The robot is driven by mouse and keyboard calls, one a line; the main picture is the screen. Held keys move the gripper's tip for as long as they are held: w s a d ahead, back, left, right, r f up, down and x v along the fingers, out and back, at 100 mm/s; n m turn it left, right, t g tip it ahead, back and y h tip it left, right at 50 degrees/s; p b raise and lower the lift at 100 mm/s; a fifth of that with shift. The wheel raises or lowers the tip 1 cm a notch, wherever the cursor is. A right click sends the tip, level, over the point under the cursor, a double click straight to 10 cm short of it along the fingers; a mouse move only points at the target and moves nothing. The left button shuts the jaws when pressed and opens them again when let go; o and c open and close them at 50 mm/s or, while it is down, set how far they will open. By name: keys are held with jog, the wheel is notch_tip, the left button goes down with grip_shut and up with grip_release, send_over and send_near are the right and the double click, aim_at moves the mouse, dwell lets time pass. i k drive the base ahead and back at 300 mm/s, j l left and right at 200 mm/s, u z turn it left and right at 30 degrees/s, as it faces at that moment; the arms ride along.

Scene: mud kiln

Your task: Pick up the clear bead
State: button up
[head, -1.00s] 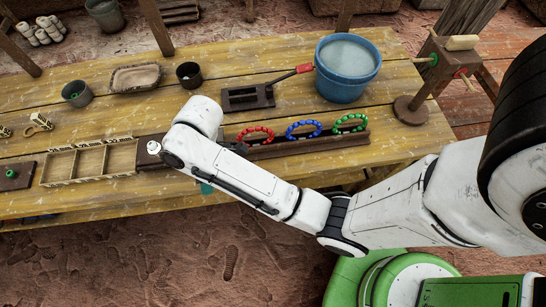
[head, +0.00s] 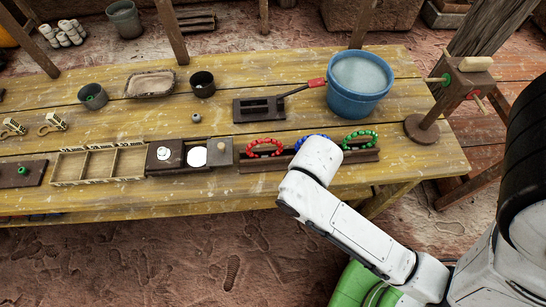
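I cannot make out a bead that is surely clear. A small grey round thing (head: 196,118) sits alone on the yellow table (head: 420,150), in front of the dark cup (head: 202,84); it may be a bead, but its material is too small to tell. A green bead (head: 23,171) sits on a dark board at the far left. Another green thing shows in the grey cup (head: 92,97). My white arm reaches in from the lower right, over the front of the table. My gripper is not visible, hidden behind the arm or out of frame.
A dark box (head: 221,152) with a white disc stands beside a divided tray (head: 100,163). Red (head: 265,148), blue and green (head: 360,139) bead rings sit on a rack; my arm partly covers the blue one. A blue bucket (head: 357,90) stands at the back right.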

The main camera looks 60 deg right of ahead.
aim_at(162, 151)
jog(key=i+j, duration=0.2)
jog(key=j, duration=0.15)
jog(key=i+j, duration=0.2)
jog(key=j, duration=0.15)
jog(key=i+j+z, duration=0.1)
jog(key=j, duration=0.3)
jog(key=i+j, duration=0.5)
jog(key=j, duration=0.25)
